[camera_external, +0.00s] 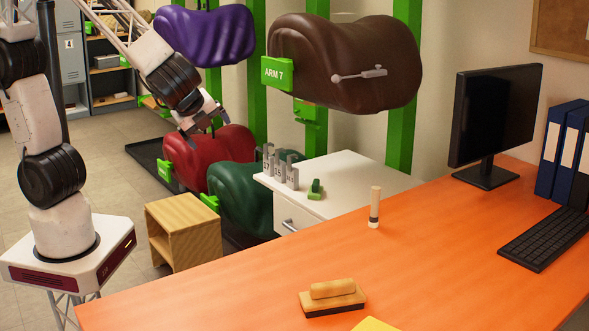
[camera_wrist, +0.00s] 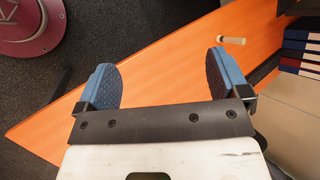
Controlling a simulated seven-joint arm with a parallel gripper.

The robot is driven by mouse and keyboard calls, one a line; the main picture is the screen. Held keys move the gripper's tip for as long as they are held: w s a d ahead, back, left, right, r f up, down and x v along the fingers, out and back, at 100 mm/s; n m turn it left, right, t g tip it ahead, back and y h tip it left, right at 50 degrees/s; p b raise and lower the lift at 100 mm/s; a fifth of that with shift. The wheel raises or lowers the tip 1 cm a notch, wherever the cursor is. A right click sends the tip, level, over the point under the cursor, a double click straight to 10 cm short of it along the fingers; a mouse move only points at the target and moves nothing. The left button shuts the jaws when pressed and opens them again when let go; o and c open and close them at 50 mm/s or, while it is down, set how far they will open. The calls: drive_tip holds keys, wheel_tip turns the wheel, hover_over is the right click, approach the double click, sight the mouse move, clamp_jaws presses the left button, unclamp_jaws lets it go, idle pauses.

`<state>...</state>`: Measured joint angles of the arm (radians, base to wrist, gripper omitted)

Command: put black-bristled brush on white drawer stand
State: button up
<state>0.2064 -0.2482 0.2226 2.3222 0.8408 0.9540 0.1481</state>
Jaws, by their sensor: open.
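The black-bristled brush (camera_external: 332,297) lies on the orange desk near its front edge, wooden handle block up and dark bristles down. The white drawer stand (camera_external: 345,172) is behind the desk, with its top and a drawer handle showing. My gripper (camera_external: 207,131) is in the air at upper left, beyond the wooden stool and in front of the saddles, well away from the brush. In the wrist view my gripper (camera_wrist: 164,84) has its two blue pads wide apart with nothing between them. The black-bristled brush is not visible in the wrist view.
Grey numbered blocks (camera_external: 280,169) and a small green piece (camera_external: 315,189) stand on the drawer stand; its right part is clear. A pale wooden cylinder (camera_external: 375,200) stands on the desk. A monitor (camera_external: 494,115) and keyboard (camera_external: 546,238) are at right. Saddles hang behind.

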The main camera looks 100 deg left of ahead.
drive_tip(key=w+d+f+m+t+y, duration=0.2)
drive_tip(key=w+d+f+m, duration=0.3)
drive_tip(key=w, duration=0.5)
drive_tip(key=m+t+h, duration=0.4)
drive_tip(key=m+t, duration=0.4)
drive_tip(key=m, duration=0.8)
approach(310, 292)
drive_tip(key=x, duration=0.4)
drive_tip(key=shift+w+f, duration=0.2)
drive_tip(key=shift+w, duration=0.05)
drive_tip(key=shift+a, duration=0.15)
drive_tip(key=shift+x, duration=1.25)
drive_tip(key=shift+w, duration=0.15)
drive_tip(key=shift+x, duration=2.5)
